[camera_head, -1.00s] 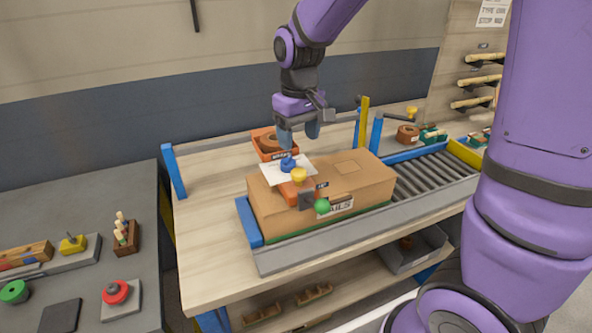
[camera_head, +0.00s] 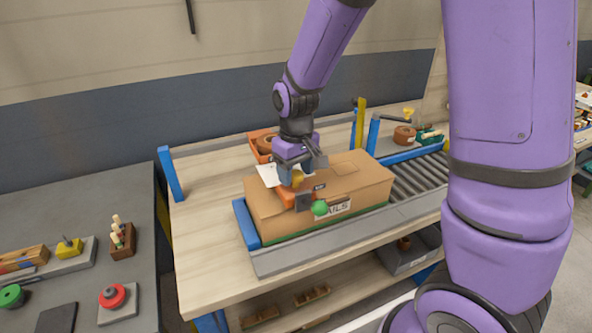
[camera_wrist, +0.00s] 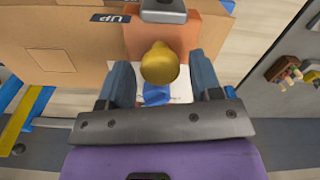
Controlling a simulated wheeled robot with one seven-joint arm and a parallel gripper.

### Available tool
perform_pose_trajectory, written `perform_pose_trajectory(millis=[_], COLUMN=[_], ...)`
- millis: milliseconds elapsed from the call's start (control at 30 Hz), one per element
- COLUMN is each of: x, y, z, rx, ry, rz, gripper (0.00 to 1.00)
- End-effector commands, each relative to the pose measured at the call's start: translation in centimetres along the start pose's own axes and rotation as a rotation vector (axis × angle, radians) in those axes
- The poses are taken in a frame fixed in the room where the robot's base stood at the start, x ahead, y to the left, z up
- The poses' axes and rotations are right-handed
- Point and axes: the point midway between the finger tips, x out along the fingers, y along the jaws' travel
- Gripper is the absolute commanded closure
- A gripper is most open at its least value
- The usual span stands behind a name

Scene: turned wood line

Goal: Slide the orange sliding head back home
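The orange sliding head (camera_head: 289,198) sits at the near left of the top of the cardboard box (camera_head: 352,178), with a dark grey block at its front. It also shows in the wrist view (camera_wrist: 183,38). A yellow knob (camera_wrist: 160,64) stands on it. My gripper (camera_wrist: 161,80) is open, with one blue finger on each side of the yellow knob and a visible gap on both sides. In the head view my gripper (camera_head: 291,176) is low over the head and partly hides the knob and a white card (camera_head: 267,174).
A green ball knob (camera_head: 319,208) is beside the grey block. A blue piece (camera_wrist: 156,95) lies between my fingers behind the yellow knob. A blue stop (camera_head: 246,222) stands left of the box, rollers (camera_head: 418,175) to its right. An orange bin (camera_head: 262,143) is behind.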

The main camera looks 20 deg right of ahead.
Motion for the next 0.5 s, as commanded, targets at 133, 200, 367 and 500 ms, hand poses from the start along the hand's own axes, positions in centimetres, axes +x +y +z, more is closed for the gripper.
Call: perform_pose_trajectory(millis=[133, 200, 367, 500], x=[-0.02, -0.03, -0.03, -0.04], y=[0.00, 0.00, -0.09, -0.91], z=[-0.01, -0.01, -0.04, -0.27], rx=[0.000, 0.000, -0.001, -0.003], ry=[0.000, 0.000, 0.000, 0.000], rz=[0.000, 0.000, 0.000, 0.000], gripper=[0.77, 0.93, 1.00, 1.00])
